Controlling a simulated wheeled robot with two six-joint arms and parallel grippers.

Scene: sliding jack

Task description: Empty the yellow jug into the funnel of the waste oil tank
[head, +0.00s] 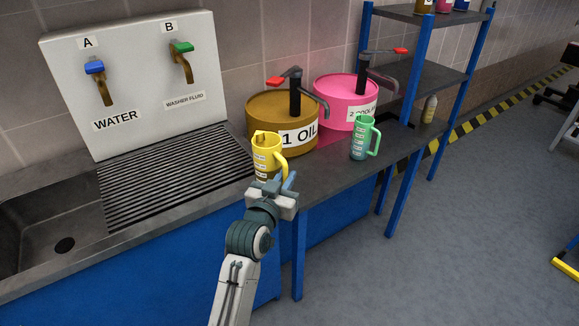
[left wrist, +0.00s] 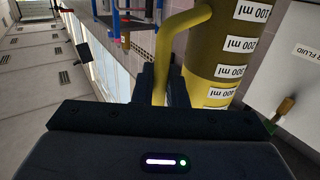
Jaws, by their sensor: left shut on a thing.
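The yellow jug (head: 266,158) is upright in the head view, in front of the brown oil drum at the counter's front edge. My left gripper (head: 283,183) is shut on its handle. The left wrist view shows the jug (left wrist: 225,45) close up and upside down in the picture, with its handle between the fingers of my left gripper (left wrist: 165,85). Its lower part looks darker, up to about the 300 ml label. The waste oil tank and its funnel are not in view. My right gripper is not in view.
A green jug (head: 361,138) stands on the counter (head: 325,172). Behind are a brown drum labelled 1 OIL (head: 262,122) and a pink drum (head: 340,90), both with pumps. A sink (head: 50,225) and a tap panel (head: 130,75) are left. A blue-framed shelf (head: 412,115) stands right; the floor is free there.

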